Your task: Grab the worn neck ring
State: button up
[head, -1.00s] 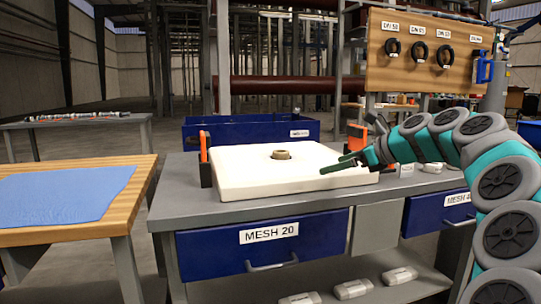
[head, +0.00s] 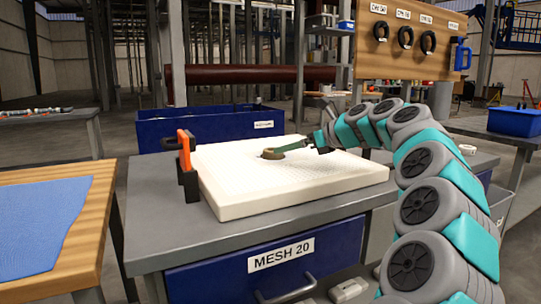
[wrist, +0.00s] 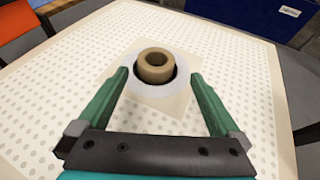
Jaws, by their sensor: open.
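The worn neck ring (wrist: 155,66) is a small brown ring. It sits at the middle of a white dotted filter plate (wrist: 60,100), inside a pale round patch around the plate's centre hole. In the head view the ring (head: 270,154) shows as a small brown shape at the plate's centre. My gripper (wrist: 158,74) is open, its two green fingers on either side of the ring with a gap to each. In the head view my gripper (head: 288,147) reaches in from the right, its fingertips at the ring.
An orange and black clamp-like part (head: 186,158) stands at the plate's left edge. A blue bin (head: 215,125) is behind the plate. The pegboard (head: 385,40) with black rings is at the back right. A blue cloth (head: 40,222) lies on the wooden table at left.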

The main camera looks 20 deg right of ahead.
jog(key=x, duration=0.5)
jog(key=shift+a, duration=0.35)
jog(key=c, duration=1.4)
